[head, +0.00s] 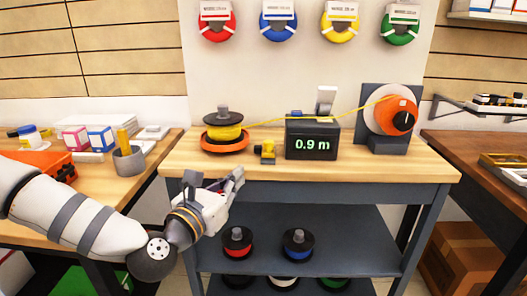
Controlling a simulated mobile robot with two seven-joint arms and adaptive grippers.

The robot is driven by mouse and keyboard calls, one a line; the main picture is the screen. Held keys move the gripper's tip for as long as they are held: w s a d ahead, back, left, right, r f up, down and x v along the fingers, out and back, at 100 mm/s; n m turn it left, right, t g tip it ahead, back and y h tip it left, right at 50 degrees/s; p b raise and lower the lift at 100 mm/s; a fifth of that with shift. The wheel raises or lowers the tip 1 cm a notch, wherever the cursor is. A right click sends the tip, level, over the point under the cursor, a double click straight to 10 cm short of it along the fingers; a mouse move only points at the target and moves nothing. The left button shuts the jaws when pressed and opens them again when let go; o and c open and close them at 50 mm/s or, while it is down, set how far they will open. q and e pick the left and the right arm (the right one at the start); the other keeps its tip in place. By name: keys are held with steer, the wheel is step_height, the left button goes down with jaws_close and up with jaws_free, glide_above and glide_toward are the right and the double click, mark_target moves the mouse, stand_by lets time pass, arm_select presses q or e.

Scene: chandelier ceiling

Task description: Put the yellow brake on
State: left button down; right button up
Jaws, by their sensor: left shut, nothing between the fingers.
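The yellow brake (266,152) is a small yellow and dark piece on the bench top, between the wire spool and the dark meter box. A spool of yellow wire (223,133) sits on an orange-red round base (225,146), just left of the brake. My left gripper (238,175) is shut and empty at the bench's front edge, below and left of the brake and apart from it. My right gripper is not in the picture.
Yellow wire (275,121) runs from the spool over the meter box (312,140), reading 0.9 m, to a reel (390,112) at right. A light-grey lever (325,101) stands up on the box. The bench front (330,171) is clear. Spools (298,243) sit on the shelf below.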

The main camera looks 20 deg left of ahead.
mark_target(267, 147)
arm_select(q)
steer(key=w, duration=0.4)
steer(key=w+d, duration=0.1)
steer(key=w, duration=0.9)
steer(key=shift+d+f, duration=0.1)
steer(key=shift+d, duration=0.2)
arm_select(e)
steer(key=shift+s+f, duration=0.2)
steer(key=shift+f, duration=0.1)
arm_select(q)
steer(key=shift+w+b, duration=0.1)
steer(key=shift+b, duration=0.2)
